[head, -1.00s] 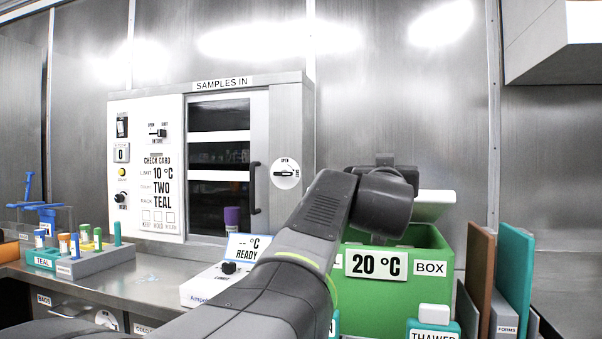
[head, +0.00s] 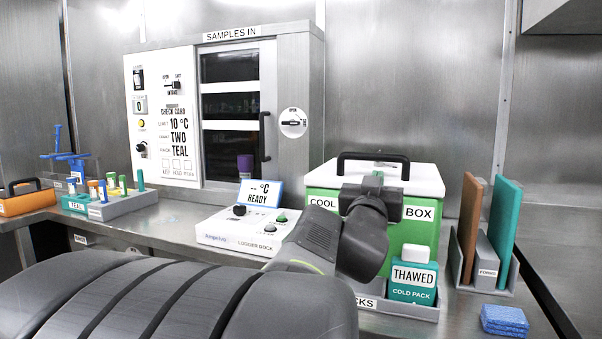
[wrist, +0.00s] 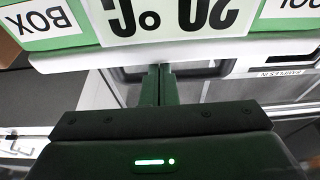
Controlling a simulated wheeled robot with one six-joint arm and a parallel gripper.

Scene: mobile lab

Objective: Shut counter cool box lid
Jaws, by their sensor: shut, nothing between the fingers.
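The cool box (head: 418,235) is green and stands on the counter right of centre. Its white lid (head: 420,178) with a black handle lies flat across the top and looks closed. My gripper (head: 376,180) is shut and empty at the lid's front edge; my wrist hides the middle of the box front. In the wrist view, upside down, the gripper fingers (wrist: 157,82) point at the lid's white edge (wrist: 225,50), with the box's green front (wrist: 85,20) beside it. I cannot tell whether the fingertips touch the lid.
A rack with a thawed cold pack (head: 412,282) stands before the box. The logger dock (head: 240,232) is to its left. A holder with upright boards (head: 486,265) and blue pads (head: 504,318) are to the right. The sample cabinet (head: 300,90) stands behind left.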

